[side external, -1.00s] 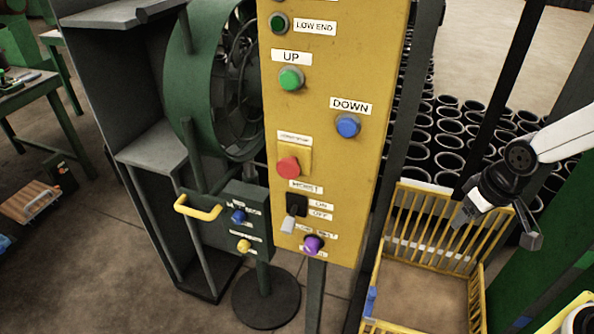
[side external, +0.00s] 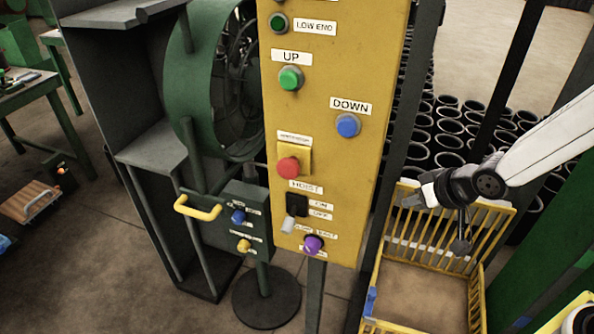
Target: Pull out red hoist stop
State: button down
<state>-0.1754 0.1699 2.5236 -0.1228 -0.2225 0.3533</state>
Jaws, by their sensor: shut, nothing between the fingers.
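The red hoist stop (side external: 288,167) is a round red button on a small yellow plate, on the front of the yellow control panel (side external: 323,190). It sits above the HOIST label. My gripper (side external: 408,200) is to the right of the panel, in front of the yellow cage, pointing left toward the panel. It is shut and empty, clear of the red button. How far the button stands out is too small to tell.
The panel also bears a green UP button (side external: 291,78), a blue DOWN button (side external: 348,125), a black switch (side external: 296,205) and a purple knob (side external: 313,244). A green fan (side external: 208,90) stands left. A yellow cage (side external: 494,250) and black sleeves (side external: 452,127) are right.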

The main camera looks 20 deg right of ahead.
jog(key=w+a+r+t+y, duration=0.1)
jog(key=w+a+t+y, duration=0.15)
jog(key=a, duration=0.45)
jog(key=m+t+y, duration=0.1)
jog(key=m+t, duration=0.7)
jog(key=m, duration=0.5)
send_near(296, 159)
jog(key=v, duration=0.3)
jog(key=shift+d+r+g, duration=0.25)
jog(key=shift+d, duration=0.05)
jog(key=shift+w, duration=0.1)
jog(key=shift+x, duration=4.9)
jog(key=shift+a, duration=0.1)
